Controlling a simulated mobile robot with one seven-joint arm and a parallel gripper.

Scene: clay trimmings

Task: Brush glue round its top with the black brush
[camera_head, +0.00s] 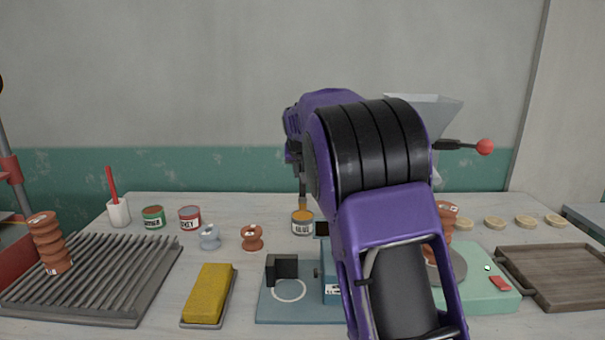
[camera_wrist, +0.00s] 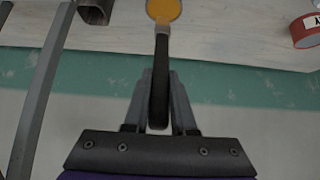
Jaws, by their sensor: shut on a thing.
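My gripper (camera_wrist: 161,80) is shut on the black brush (camera_wrist: 159,95), seen by its handle in the wrist view. A brown ribbed clay piece (camera_head: 446,211) stands on the grey disc of the green machine (camera_head: 480,295), mostly hidden behind my arm. Another ribbed brown stack (camera_head: 48,243) leans on the grooved grey rack at the left.
A blue device (camera_head: 285,310) and a yellow sponge (camera_head: 208,293) stand in front of the tin. A wooden tray (camera_head: 555,270) and several pale discs (camera_head: 494,223) are at right.

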